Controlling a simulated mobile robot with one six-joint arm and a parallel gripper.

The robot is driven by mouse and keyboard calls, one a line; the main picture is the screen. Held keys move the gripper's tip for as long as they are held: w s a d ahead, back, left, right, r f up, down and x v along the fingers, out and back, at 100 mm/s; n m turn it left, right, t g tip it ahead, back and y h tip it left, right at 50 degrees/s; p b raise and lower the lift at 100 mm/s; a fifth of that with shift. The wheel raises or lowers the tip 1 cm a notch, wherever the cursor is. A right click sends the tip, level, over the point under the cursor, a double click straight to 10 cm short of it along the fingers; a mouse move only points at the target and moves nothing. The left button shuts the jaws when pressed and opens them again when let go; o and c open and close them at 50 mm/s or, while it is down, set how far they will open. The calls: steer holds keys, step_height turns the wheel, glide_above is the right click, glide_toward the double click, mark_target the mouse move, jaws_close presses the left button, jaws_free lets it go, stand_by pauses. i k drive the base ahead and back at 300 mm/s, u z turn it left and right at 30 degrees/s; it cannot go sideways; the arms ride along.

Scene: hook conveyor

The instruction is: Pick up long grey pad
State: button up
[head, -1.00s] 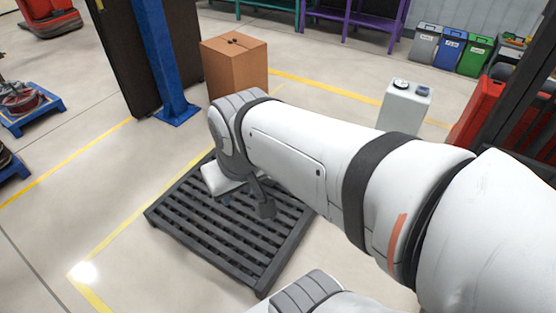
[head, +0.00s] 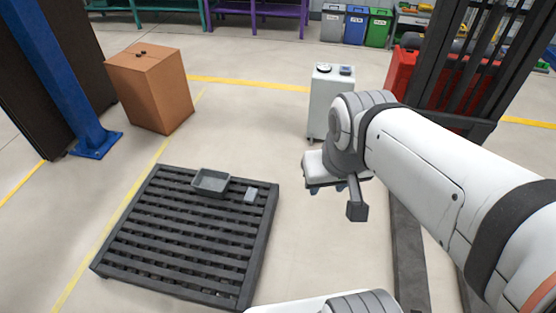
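A small light grey block (head: 250,195), perhaps the grey pad, lies on the dark slatted pallet (head: 180,238) near its far right corner. A shallow grey tray (head: 211,182) sits just left of it on the same pallet. My gripper (head: 327,189) is at the end of my arm, right of the pallet and apart from the block.
A cardboard box (head: 150,88) and a blue post (head: 75,90) stand at the back left. A white cabinet (head: 325,105) stands behind my wrist. A red and black forklift-like machine (head: 440,85) is at the right. The floor between pallet and cabinet is clear.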

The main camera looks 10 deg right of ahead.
mark_target(249, 197)
steer(key=z, duration=0.65)
steer(key=i, duration=1.85)
steer(key=u, duration=1.45)
